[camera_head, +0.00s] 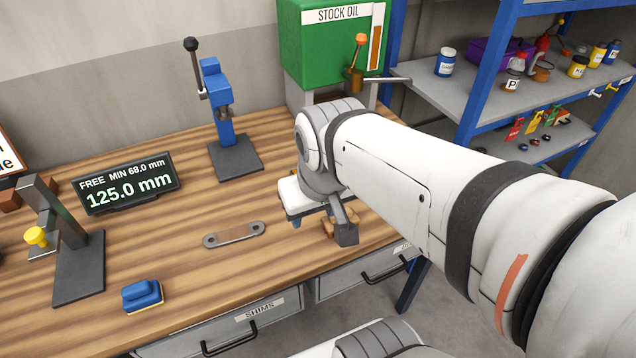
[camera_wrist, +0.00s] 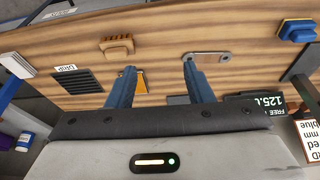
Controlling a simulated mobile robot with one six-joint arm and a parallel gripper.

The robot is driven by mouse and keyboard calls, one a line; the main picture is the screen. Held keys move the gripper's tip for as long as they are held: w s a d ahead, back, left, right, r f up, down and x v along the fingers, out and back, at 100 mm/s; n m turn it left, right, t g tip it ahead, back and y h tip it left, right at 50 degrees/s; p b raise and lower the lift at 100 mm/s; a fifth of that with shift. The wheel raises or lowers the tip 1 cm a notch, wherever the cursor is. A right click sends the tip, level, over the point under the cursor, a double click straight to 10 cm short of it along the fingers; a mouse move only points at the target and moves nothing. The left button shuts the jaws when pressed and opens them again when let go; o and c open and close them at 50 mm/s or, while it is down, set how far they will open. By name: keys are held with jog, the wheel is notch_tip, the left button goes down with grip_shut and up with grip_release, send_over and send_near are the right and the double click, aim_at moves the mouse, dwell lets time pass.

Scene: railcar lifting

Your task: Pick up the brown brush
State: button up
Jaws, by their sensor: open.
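The brown brush (camera_wrist: 117,43) lies on the wooden bench top, at the upper left of the wrist view. In the head view only a little of it (camera_head: 328,227) shows, partly hidden by my gripper. My gripper (camera_wrist: 158,66) is open and empty above the bench. In the wrist view the brush is beyond the tip of the left finger and apart from it. My gripper also shows in the head view (camera_head: 320,224), with its fingers pointing down. A blue brush with a yellow underside (camera_head: 142,295) lies at the bench's front left.
A flat metal link (camera_head: 234,234) lies left of my gripper. A display reading 125.0 mm (camera_head: 127,183), a blue press (camera_head: 222,110) and a grey stand (camera_head: 78,265) stand on the bench. A green stock oil tank (camera_head: 320,50) is behind. An orange piece (camera_wrist: 140,86) is partly hidden by a finger.

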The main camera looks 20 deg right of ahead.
aim_at(328, 223)
jog(key=o, duration=0.6)
jog(key=w+d+f+g+b, duration=0.1)
jog(key=w+d+f+b, duration=0.1)
jog(key=w+d+f, duration=0.3)
jog(key=shift+w+f+g, duration=0.4)
jog(key=shift+w+f, duration=0.1)
jog(key=shift+w, duration=0.35)
jog(key=o, duration=0.5)
jog(key=shift+g, duration=0.8)
jog(key=w+d+f, duration=0.1)
jog(key=d+f, duration=0.1)
jog(key=w+d+f+b, duration=0.1)
jog(key=w+d+f, duration=0.1)
jog(key=f, duration=0.1)
jog(key=w+d+f, duration=0.1)
jog(key=d+f, duration=0.2)
jog(key=shift+w+f+b, duration=0.15)
jog(key=shift+w+b, duration=0.25)
jog(key=shift+d+f+n, duration=0.1)
jog(key=shift+f+n, duration=0.2)
jog(key=shift+f, duration=0.9)
jog(key=f, duration=0.2)
jog(key=w+f+p, duration=0.1)
jog(key=f, duration=0.1)
jog(key=shift+w+f, duration=0.1)
jog(key=shift+f, duration=0.7)
